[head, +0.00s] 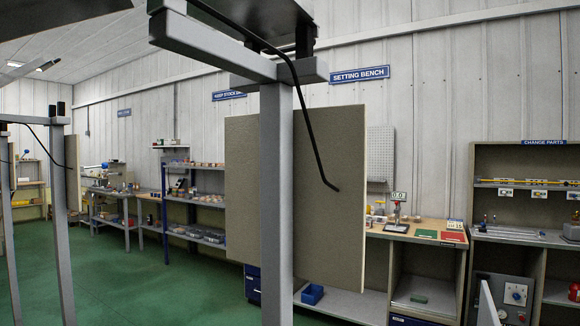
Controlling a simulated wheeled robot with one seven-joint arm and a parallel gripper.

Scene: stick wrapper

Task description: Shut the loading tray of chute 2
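No chute marked 2 and no loading tray can be made out in the head view. My gripper is not in view. A grey steel post with a crossbar (276,190) stands close in front of me, and a dark box-like body sits on top, cut off by the upper edge. A thin black cable or rod (308,110) hangs from it. A large beige panel (330,190) stands upright behind the post. I cannot tell whether these belong to the chute's machine.
The setting bench (440,229) stands behind the panel at the right, under its blue sign (360,75). A change parts shelf (525,147) is at the far right. Another grey frame (60,180) stands at the left. Green floor (160,285) is open between the frames.

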